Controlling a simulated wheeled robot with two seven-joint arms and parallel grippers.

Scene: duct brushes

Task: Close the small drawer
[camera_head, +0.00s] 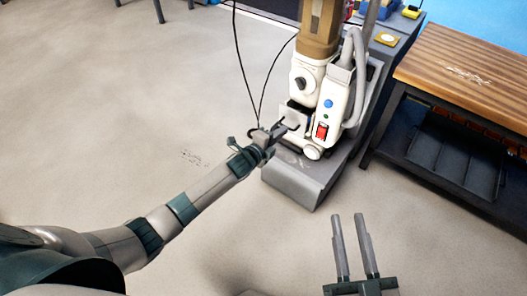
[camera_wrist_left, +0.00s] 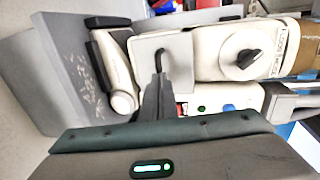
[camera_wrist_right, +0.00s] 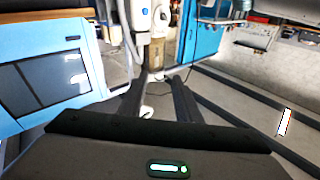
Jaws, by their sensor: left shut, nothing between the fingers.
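The small drawer (camera_head: 293,115) is in the lower front of a white machine (camera_head: 336,93). Its pale flat front seems to stand out from the body, with a dark gap above it. The drawer front (camera_wrist_left: 178,48) also shows in the left wrist view, with a dark hooked handle (camera_wrist_left: 158,61). My left gripper (camera_head: 283,127) is shut and empty, its tips right at the drawer front by the handle; I cannot tell whether they touch. My right gripper (camera_head: 348,215) is open and empty, over the floor, well apart from the machine.
The machine stands on a grey base (camera_head: 302,184) with a black dial, a red switch and a grey hose. A wood-topped workbench (camera_head: 470,62) is to the right. Dark cables hang left of the machine. The floor (camera_head: 110,120) at left is clear.

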